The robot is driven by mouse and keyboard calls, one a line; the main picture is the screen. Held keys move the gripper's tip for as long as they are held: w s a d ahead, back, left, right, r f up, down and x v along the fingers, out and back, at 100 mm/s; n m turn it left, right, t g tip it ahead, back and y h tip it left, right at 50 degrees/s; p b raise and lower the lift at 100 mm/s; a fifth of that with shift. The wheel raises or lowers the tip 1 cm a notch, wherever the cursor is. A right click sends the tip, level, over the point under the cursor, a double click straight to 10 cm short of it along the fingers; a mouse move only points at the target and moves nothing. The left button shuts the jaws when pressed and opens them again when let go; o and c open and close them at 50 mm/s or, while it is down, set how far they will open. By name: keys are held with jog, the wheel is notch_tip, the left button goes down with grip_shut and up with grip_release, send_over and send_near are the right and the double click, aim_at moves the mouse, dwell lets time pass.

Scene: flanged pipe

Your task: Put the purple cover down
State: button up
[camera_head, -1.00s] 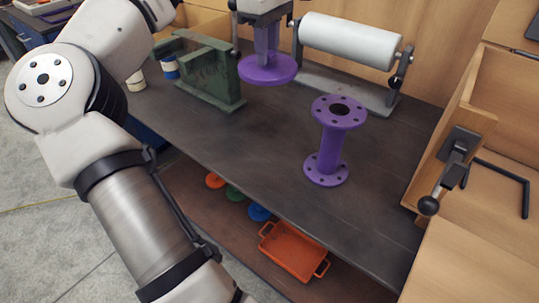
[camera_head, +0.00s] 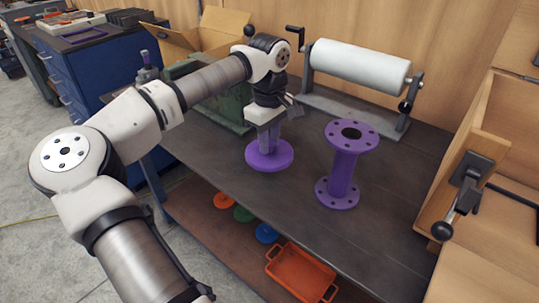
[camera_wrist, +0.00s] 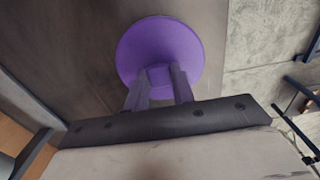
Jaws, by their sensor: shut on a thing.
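The purple cover (camera_head: 284,158) is a round disc with a raised grip on top. It is level, at or just above the dark table top (camera_head: 240,180), left of the flanged pipe; I cannot tell whether it touches. My gripper (camera_head: 268,138) points down and is shut on the cover's grip. In the wrist view the cover (camera_wrist: 160,40) shows as a disc past the fingers (camera_wrist: 157,85). The purple flanged pipe (camera_head: 342,170) stands upright on the table, its top flange open and uncovered.
A paper roll (camera_head: 360,66) on a stand is behind the pipe. A green metal block (camera_head: 225,105) is behind my arm. A wooden box with a clamp (camera_head: 466,180) is at right. An orange tray (camera_head: 300,272) is on the lower shelf. The table front is clear.

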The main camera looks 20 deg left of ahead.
aim_at(269, 157)
jog(key=shift+f+p, duration=0.35)
jog(key=shift+f, duration=2.45)
jog(key=shift+f, duration=0.15)
jog(key=o, duration=1)
jog(key=shift+c, duration=0.2)
notch_tip(269, 157, up, 12)
jog(key=shift+r+b, duration=0.2)
jog(key=shift+b, duration=0.5)
jog(key=shift+f, duration=0.1)
